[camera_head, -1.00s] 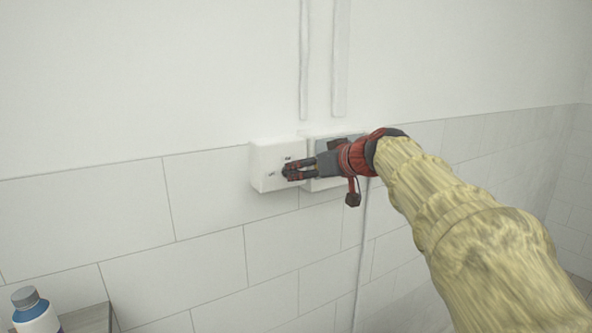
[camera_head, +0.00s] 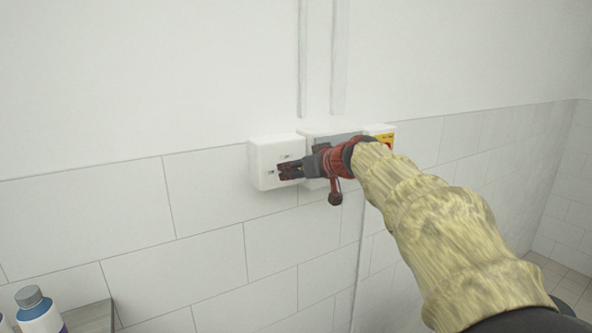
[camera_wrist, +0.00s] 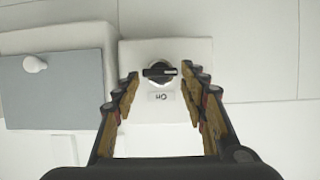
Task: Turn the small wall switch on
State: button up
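The small wall switch is a white box (camera_head: 262,165) on the wall, and its face also shows in the wrist view (camera_wrist: 198,48). It carries a round black knob (camera_wrist: 160,72), with its bar lying level and a white mark at its right end. An "On" label (camera_wrist: 161,97) sits just below the knob in the wrist view. My gripper (camera_head: 281,171) is in front of the box in the head view and hides the knob there. In the wrist view my gripper (camera_wrist: 162,78) is open, one finger on each side of the knob, with gaps visible on both sides.
A larger box with a grey panel (camera_wrist: 52,88) and a white knob (camera_wrist: 35,63) adjoins the switch. A yellow and red panel (camera_head: 385,140) shows behind my wrist. Bottles (camera_head: 38,315) stand by a grey ledge (camera_head: 88,318), lower left. The tiled wall left of the switch is clear.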

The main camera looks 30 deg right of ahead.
jog(key=c, duration=0.8)
jog(key=shift+o, duration=0.2)
jog(key=shift+b, duration=0.4)
jog(key=m+t+y+b, duration=0.1)
jog(key=m+y+b, duration=0.1)
jog(key=m+b, duration=0.2)
jog(key=d+f+m+t+y+b, duration=0.1)
jog(key=m+y+b, duration=0.1)
jog(key=m+b, duration=0.3)
jog(key=m+y+b, duration=0.3)
jog(key=m+b, duration=0.1)
jog(key=b, duration=0.1)
jog(key=shift+d+f+t, duration=0.35)
jog(key=shift+f+t, duration=0.05)
jog(key=shift+m, duration=0.4)
jog(key=o, duration=1.1)
jog(key=shift+o, duration=0.3)
